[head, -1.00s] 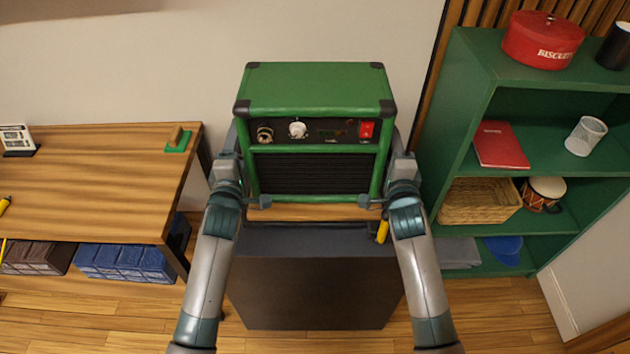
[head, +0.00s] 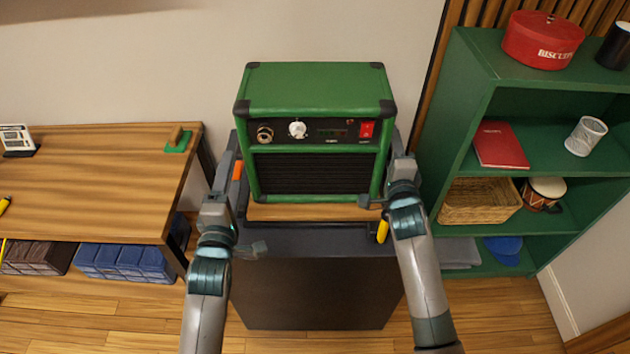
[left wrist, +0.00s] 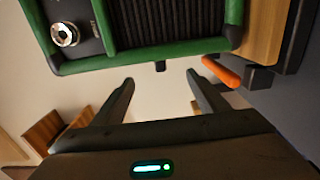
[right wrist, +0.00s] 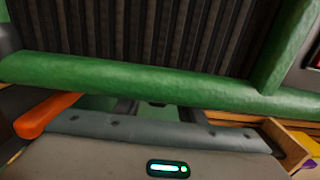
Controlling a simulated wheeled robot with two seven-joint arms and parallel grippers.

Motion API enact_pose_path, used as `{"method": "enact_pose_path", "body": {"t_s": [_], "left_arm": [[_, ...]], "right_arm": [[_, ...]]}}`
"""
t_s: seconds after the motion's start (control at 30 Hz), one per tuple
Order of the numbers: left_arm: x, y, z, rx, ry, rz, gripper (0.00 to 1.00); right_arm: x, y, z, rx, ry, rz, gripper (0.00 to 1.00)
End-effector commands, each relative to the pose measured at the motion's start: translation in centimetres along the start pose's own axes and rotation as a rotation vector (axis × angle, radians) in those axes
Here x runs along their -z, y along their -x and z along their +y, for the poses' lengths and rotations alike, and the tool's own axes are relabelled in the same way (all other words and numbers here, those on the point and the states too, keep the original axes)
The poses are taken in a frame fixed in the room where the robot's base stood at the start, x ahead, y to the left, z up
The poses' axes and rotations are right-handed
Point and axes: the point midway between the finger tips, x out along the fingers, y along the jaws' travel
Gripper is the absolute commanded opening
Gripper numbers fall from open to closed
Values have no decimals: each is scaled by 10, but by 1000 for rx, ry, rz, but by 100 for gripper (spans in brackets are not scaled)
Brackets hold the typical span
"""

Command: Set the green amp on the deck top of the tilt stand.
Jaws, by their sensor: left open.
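The green amp (head: 318,90) stands upright with its panel of knobs and red switch facing me. Its bottom rests on the wooden deck top (head: 300,212) of the dark tilt stand (head: 315,290); a strip of deck shows in front of it.
An orange handle (head: 238,170) and a yellow handle (head: 383,231) are on the stand's left and right sides. A wooden table (head: 90,180) is at left. A green shelf (head: 470,100) with a red biscuit tin (head: 543,40) stands close at right.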

Motion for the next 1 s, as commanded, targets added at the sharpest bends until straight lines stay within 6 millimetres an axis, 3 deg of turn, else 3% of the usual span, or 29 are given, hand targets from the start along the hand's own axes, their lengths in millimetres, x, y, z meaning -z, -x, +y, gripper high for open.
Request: {"method": "enact_pose_path", "body": {"t_s": [0.4,0.53,1.0], "left_arm": [[0,6,1,-1,1,0,67],[0,6,1,-1,1,0,67],[0,6,1,-1,1,0,67]], "right_arm": [[0,0,0,0,0,0,36],[0,0,0,0,0,0,67],[8,0,0,0,2,1,67]]}}
